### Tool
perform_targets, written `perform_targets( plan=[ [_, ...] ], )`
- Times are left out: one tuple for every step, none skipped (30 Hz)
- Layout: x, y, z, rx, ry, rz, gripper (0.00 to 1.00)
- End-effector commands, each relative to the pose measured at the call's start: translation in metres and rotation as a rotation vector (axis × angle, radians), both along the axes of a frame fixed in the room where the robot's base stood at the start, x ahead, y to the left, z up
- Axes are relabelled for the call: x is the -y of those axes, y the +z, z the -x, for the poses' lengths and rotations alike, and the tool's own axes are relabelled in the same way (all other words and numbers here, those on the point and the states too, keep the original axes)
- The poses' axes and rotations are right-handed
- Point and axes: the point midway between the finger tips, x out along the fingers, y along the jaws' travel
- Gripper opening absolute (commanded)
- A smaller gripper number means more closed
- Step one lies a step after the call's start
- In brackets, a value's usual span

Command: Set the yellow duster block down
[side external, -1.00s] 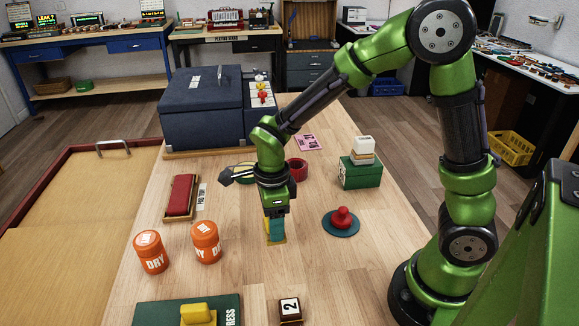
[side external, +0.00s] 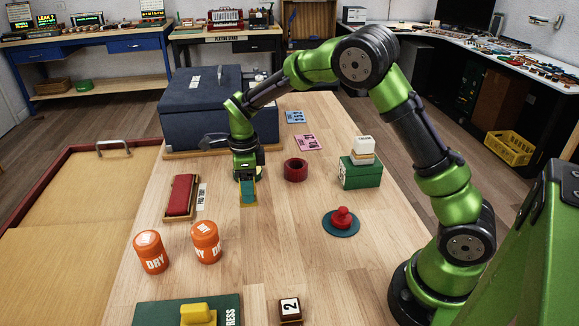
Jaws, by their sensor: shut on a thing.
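My gripper (side external: 245,177) points down over the wooden table, in front of the dark blue box. It is shut on a block with a teal face and yellow edges (side external: 248,192), which I take to be the yellow duster block. The block hangs below the fingers, right of the red pad. Whether its underside touches the table cannot be told. Another yellow block (side external: 198,314) sits on the dark green PRESS mat (side external: 150,316) at the front.
Near my gripper are the red pad (side external: 181,195) and a dark red ring (side external: 296,170). Two orange DRY jars (side external: 150,252) (side external: 206,242) stand front left. A red knob (side external: 343,216) and green box (side external: 360,173) are right.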

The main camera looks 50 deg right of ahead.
Motion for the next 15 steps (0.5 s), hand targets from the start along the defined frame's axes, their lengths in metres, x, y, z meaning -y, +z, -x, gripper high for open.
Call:
perform_targets(
  plan=[
    [0.000, -0.002, -0.013, 0.000, 0.000, 0.000, 0.27],
    [0.000, -0.003, -0.019, 0.001, 0.000, 0.001, 0.27],
    [0.000, -0.004, -0.027, 0.001, 0.000, 0.001, 0.27],
    [0.000, -0.004, -0.033, 0.001, 0.001, 0.001, 0.27],
    [-0.001, -0.005, -0.039, 0.000, 0.001, 0.000, 0.27],
    [-0.002, -0.006, -0.047, 0.000, 0.001, 0.000, 0.27],
    [-0.002, -0.007, -0.052, 0.000, 0.001, 0.000, 0.27],
    [-0.002, -0.007, -0.058, -0.001, 0.000, 0.001, 0.27],
    [-0.002, -0.007, -0.065, 0.001, 0.000, 0.001, 0.27],
    [-0.002, -0.008, -0.070, 0.000, -0.001, 0.000, 0.27],
    [-0.002, -0.008, -0.075, 0.001, 0.000, 0.001, 0.27],
    [-0.002, -0.009, -0.080, 0.000, 0.001, 0.000, 0.27],
    [-0.003, -0.009, -0.084, 0.000, 0.001, 0.000, 0.27],
    [-0.003, -0.009, -0.088, 0.000, 0.001, 0.000, 0.27],
    [-0.003, -0.009, -0.092, -0.001, 0.001, 0.001, 0.27]
  ],
)
